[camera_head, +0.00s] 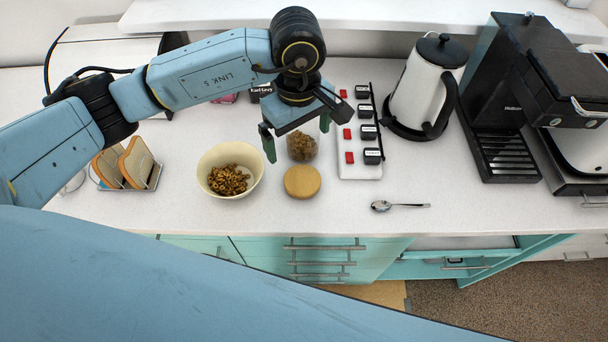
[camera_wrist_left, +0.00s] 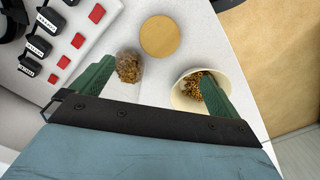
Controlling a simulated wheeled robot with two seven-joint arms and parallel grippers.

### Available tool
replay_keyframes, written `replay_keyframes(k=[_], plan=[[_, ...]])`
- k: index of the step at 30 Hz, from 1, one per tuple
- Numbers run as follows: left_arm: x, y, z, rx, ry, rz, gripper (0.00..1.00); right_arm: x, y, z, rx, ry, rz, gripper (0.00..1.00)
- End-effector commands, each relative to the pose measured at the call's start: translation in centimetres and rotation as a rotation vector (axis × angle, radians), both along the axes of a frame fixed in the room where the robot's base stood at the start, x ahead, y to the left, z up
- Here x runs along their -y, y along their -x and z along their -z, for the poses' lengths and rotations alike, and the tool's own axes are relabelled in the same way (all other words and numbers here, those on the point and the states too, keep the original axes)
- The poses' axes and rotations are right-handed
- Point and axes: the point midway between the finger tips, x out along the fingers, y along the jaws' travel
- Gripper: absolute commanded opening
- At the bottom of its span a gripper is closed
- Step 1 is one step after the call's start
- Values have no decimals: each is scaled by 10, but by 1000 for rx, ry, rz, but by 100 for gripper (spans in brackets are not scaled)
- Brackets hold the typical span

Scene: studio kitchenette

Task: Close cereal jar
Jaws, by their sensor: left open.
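The cereal jar (camera_head: 302,146) is a clear container with brown cereal in it, standing uncovered on the white counter. It also shows in the left wrist view (camera_wrist_left: 129,67). Its round wooden lid (camera_head: 302,181) lies flat on the counter in front of the jar, and in the left wrist view the lid (camera_wrist_left: 160,36) lies beyond the jar. My left gripper (camera_head: 297,142) is open and empty above the jar, its green fingers (camera_wrist_left: 155,90) spread apart. The jar's rim is partly hidden by the gripper. My right gripper is not in view.
A cream bowl of cereal rings (camera_head: 232,150) stands left of the jar. A power strip with switches (camera_head: 348,150) lies close on the right, then a kettle (camera_head: 416,90) and a coffee machine (camera_head: 490,100). A spoon (camera_head: 400,206) and toast rack (camera_head: 155,178) are nearby.

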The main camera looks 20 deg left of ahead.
Motion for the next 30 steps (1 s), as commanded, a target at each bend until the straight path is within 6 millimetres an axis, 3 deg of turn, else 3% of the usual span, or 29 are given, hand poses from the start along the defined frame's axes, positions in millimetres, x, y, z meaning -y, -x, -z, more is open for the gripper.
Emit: replay_keyframes(k=[10,21,30], plan=[[0,0,4,-2,-2,-1,100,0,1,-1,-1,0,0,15],[1,1,67,-5,1,-2,100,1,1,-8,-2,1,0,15],[1,0,82,-1,1,0,100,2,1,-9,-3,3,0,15]])
